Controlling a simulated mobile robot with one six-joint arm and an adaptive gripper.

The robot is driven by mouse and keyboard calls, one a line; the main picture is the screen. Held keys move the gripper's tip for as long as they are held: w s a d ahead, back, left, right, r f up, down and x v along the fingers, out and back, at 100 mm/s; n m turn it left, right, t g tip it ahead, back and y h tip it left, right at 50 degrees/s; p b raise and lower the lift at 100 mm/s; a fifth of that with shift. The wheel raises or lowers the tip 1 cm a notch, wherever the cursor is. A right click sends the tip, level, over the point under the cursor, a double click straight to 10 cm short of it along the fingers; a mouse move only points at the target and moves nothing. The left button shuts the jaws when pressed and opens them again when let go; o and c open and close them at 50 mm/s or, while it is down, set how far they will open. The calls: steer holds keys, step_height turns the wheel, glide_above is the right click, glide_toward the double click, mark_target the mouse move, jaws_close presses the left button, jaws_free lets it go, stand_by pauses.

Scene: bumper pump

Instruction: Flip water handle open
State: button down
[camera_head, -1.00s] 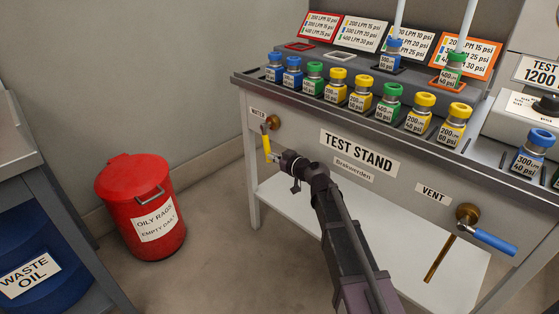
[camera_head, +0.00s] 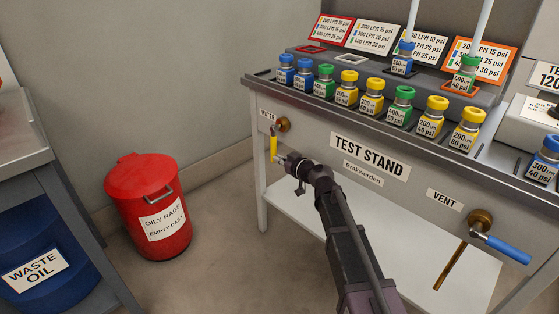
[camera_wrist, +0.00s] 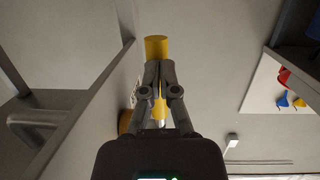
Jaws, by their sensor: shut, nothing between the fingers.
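The water handle (camera_head: 273,147) is a yellow lever below the WATER label at the left end of the test stand. It hangs nearly straight down beside the brass valve fitting (camera_head: 283,124). My gripper (camera_head: 281,160) is at the lower end of the handle, just to its right in the head view. In the wrist view my gripper (camera_wrist: 159,66) has its fingertips together. The yellow handle (camera_wrist: 156,47) shows just beyond the tips, and more yellow shows between the finger links. I cannot tell whether the fingers touch it.
The test stand (camera_head: 310,132) carries several colour-capped bottles along its front edge. A VENT valve with a blue handle (camera_head: 506,249) is at the right. A red oily-rags bin (camera_head: 148,210) and a blue waste-oil drum (camera_head: 35,255) stand left. Floor is clear between bin and stand.

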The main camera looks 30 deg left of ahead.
steer(key=s+d+f+b, duration=0.1)
steer(key=s+d, duration=0.1)
steer(key=d, duration=0.4)
steer(key=s+d+f+b, duration=0.1)
steer(key=s+d+b, duration=0.1)
steer(key=d, duration=0.4)
steer(key=shift+s+d+f, duration=0.2)
steer(key=shift+s+f, duration=0.2)
steer(key=shift+s, duration=0.35)
